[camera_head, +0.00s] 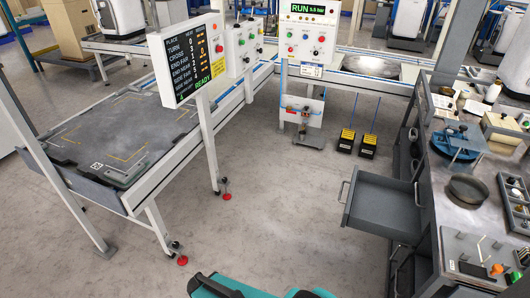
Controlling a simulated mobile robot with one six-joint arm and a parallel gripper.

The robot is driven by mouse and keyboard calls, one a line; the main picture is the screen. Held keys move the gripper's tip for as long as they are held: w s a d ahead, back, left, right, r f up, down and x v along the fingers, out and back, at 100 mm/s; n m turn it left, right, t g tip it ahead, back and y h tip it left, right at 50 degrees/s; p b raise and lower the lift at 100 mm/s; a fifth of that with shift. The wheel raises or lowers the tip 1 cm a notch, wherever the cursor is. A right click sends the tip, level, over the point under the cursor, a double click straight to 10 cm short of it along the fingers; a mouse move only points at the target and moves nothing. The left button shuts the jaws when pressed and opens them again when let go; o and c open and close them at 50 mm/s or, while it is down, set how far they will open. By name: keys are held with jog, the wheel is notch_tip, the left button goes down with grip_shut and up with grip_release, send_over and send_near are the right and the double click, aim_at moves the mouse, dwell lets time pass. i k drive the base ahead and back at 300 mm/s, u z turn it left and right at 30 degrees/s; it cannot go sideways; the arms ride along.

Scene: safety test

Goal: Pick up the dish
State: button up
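A round, dark, shallow dish (468,189) stands on the grey workbench (452,215) at the right of the view. It looks empty, and its open top faces up. Nothing touches it that I can make out. My gripper does not show in this view, so I cannot tell its state or its distance from the dish. Teal and black parts, which look like mine, show at the bottom edge.
A blue fixture (458,142) stands behind the dish. A small-parts tray (515,195) lies to its right, and a board with tools (482,258) in front. An open drawer (383,205) juts left from the bench. The floor (290,215) left of it is clear.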

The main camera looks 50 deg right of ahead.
aim_at(468, 188)
jog(key=u, duration=0.45)
jog(key=k, duration=0.15)
jog(key=z, duration=2.85)
jog(key=k, duration=0.2)
jog(key=z, duration=2)
